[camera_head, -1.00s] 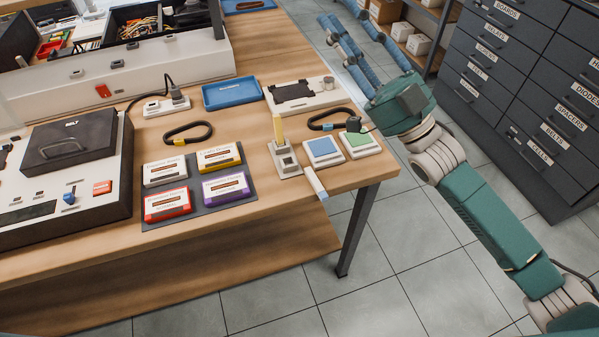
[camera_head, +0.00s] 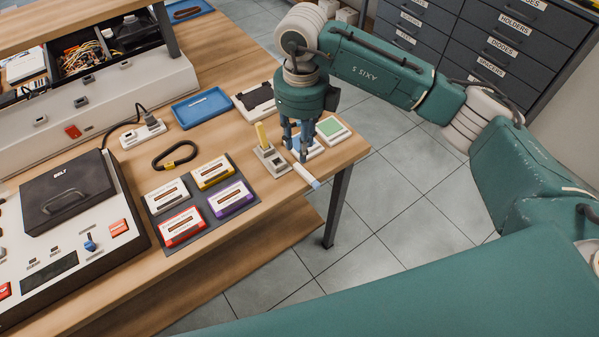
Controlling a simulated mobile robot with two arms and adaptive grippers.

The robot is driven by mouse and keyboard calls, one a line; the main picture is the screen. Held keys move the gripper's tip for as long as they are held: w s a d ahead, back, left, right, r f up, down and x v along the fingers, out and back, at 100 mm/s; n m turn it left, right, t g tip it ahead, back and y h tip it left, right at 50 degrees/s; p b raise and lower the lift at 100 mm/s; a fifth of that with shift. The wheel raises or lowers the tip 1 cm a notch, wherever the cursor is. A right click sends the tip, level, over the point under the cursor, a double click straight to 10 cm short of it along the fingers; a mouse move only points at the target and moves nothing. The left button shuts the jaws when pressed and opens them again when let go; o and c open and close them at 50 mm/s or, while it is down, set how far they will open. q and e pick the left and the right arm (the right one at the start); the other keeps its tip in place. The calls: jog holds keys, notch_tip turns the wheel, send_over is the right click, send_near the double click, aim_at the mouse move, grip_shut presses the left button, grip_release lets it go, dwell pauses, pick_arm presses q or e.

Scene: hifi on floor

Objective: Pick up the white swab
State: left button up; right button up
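The white swab (camera_head: 305,175) is a short white stick with a pale blue end, lying near the front right edge of the wooden table, its blue end toward the edge. My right gripper (camera_head: 295,155) points down from above, right by the swab's far end. Its fingers look apart, with a gap between them. I cannot tell whether they touch the swab or stand around it. My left gripper is out of view.
A grey holder (camera_head: 271,160) with an upright yellow piece stands just left of the swab. A green pad (camera_head: 330,128) lies behind right. Several cassettes on a dark mat (camera_head: 160,222), a black loop (camera_head: 174,156) and a blue tray (camera_head: 202,107) lie further left.

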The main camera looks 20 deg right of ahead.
jog(key=p, duration=0.1)
send_over(303, 173)
notch_tip(303, 173, down, 6)
jog(key=shift+a+r, duration=0.15)
jog(key=shift+r, duration=0.1)
jog(key=shift+f+p, duration=0.3)
jog(key=shift+p, duration=0.1)
notch_tip(303, 173, down, 4)
jog(key=shift+r+p, duration=0.15)
jog(key=shift+p, duration=0.6)
jog(key=shift+f, duration=0.4)
jog(key=shift+c, duration=0.3)
jog(key=c, duration=0.6)
